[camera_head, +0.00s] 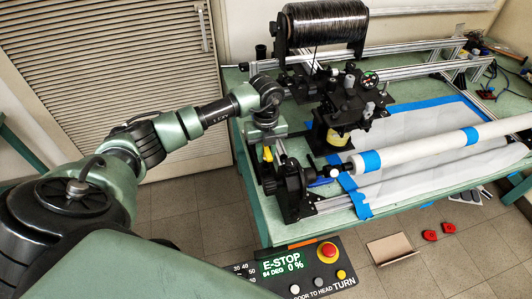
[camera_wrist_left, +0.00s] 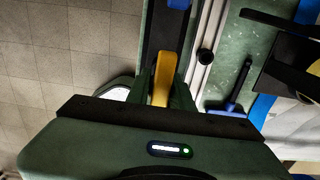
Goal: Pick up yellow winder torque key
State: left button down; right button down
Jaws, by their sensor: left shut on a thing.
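The yellow torque key (camera_head: 267,154) shows as a small yellow piece just under my left gripper (camera_head: 266,146), at the left end of the winder. In the left wrist view the yellow key (camera_wrist_left: 161,85) stands out between the two dark green fingers of my left gripper (camera_wrist_left: 162,92). The gripper is shut on it. The key's lower part is hidden by the gripper body in that view. I cannot tell whether the key still touches the winder frame. My right gripper is in neither view.
The winder's black end unit (camera_head: 290,187) and the long white roller (camera_head: 430,149) lie close by on the green table (camera_head: 235,110). A blue-and-black tool (camera_wrist_left: 236,100) lies beside the rail. A control panel (camera_head: 290,265) with a red button is in front. A black spool (camera_head: 325,22) stands behind.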

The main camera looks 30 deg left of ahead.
pick_arm(q)
jog(key=shift+r, duration=0.15)
notch_tip(320, 180, up, 20)
jog(key=b, duration=0.3)
jog(key=c, duration=1.8)
grip_release()
grip_shut()
